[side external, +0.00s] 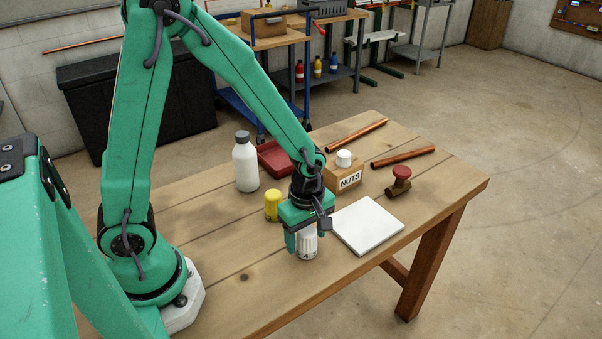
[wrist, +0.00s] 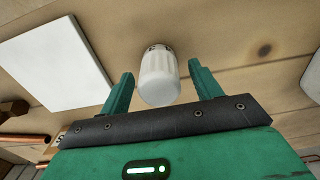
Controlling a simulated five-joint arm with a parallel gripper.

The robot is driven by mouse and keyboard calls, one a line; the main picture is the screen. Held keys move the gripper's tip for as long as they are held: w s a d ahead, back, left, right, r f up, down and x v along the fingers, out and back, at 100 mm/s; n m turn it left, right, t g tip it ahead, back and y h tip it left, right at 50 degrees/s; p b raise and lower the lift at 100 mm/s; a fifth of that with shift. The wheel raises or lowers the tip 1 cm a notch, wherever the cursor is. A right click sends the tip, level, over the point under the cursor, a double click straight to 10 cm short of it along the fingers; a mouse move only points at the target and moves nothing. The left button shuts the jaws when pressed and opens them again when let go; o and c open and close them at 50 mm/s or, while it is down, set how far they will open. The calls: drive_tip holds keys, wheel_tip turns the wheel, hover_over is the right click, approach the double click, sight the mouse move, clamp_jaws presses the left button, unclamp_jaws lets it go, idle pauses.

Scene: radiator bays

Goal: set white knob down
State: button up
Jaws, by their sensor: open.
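The white knob (side external: 307,246) is a ribbed white cylinder standing on the wooden table, directly under my wrist. In the wrist view, the white knob (wrist: 159,82) sits between my two green fingers, with a visible gap on each side. My gripper (side external: 306,238) is open around it, with one finger to each side, and is low over the table. The upper part of the knob is partly hidden by my gripper in the side view.
A white square plate (side external: 368,226) lies close to the right. A yellow knob (side external: 272,205), white bottle (side external: 245,165), red tray (side external: 276,158) and NUTS box (side external: 345,179) with a white piece on top stand behind. A red-capped valve (side external: 399,181) and copper pipes (side external: 403,157) lie farther right.

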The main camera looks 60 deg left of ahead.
wheel_tip(320, 180, up, 11)
drive_tip(key=shift+f, duration=0.15)
idle(0.4)
idle(0.5)
drive_tip(key=shift+s+a+r+m, duration=0.15)
drive_tip(key=shift+a+r+m, duration=0.05)
drive_tip(key=shift+r+m, duration=0.25)
drive_tip(key=s+a+r+m+t, duration=0.5)
drive_tip(key=s+r+m, duration=0.3)
drive_tip(key=m, duration=0.9)
wheel_tip(320, 180, up, 3)
drive_tip(key=shift+s+a+f+t, duration=0.15)
drive_tip(key=shift+s+t, duration=0.15)
drive_tip(key=shift+s, duration=0.1)
